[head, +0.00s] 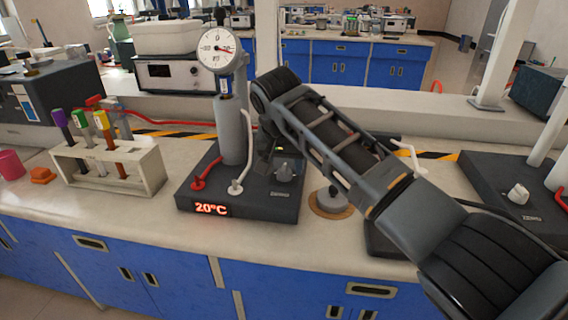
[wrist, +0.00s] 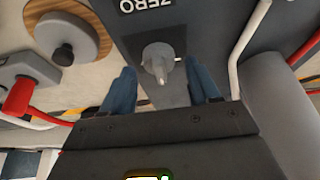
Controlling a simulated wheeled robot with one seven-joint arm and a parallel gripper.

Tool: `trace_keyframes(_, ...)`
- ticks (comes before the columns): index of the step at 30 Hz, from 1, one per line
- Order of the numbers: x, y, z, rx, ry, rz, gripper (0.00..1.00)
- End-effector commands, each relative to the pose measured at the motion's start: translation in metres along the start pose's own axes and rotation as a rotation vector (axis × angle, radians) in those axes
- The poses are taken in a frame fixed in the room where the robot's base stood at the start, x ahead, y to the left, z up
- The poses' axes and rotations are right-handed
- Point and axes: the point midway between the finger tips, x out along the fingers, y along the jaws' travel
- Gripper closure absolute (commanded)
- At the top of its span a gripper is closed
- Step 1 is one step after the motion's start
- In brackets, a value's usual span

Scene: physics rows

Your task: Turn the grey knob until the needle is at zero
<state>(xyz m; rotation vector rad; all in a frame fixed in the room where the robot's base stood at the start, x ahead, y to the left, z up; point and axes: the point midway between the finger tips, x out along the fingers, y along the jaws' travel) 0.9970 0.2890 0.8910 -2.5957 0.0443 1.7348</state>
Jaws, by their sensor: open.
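The grey knob (head: 284,172) sits at the front right of a black box (head: 255,204). In the wrist view the knob (wrist: 158,60) is beside the word ZERO. My gripper (wrist: 160,68) is open, with its two blue fingers on either side of the knob and gaps visible between. In the head view my gripper (head: 268,152) is just behind the knob, its fingertips hard to make out. The round white dial (head: 216,48) stands on a grey column above the box. Its red needle points right and slightly down, away from the 0 at the top.
A red lever (head: 205,172) and a white lever (head: 238,178) rise from the box left of the knob. A round weight on a wooden disc (head: 331,203) is to the right. Another black box (head: 500,190) stands farther right.

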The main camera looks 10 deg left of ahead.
Motion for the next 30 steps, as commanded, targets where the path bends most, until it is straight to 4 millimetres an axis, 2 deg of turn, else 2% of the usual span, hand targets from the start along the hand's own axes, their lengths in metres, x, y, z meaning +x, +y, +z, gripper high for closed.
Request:
trace_keyframes(7, 0.0002, -0.0002, -0.0001, 0.000, 0.000, 0.000, 0.41)
trace_keyframes(23, 0.0001, 0.0000, 0.0000, 0.000, 0.000, 0.000, 0.92)
trace_keyframes(30, -0.0008, 0.0003, -0.0003, -0.016, -0.001, -0.006, 0.93)
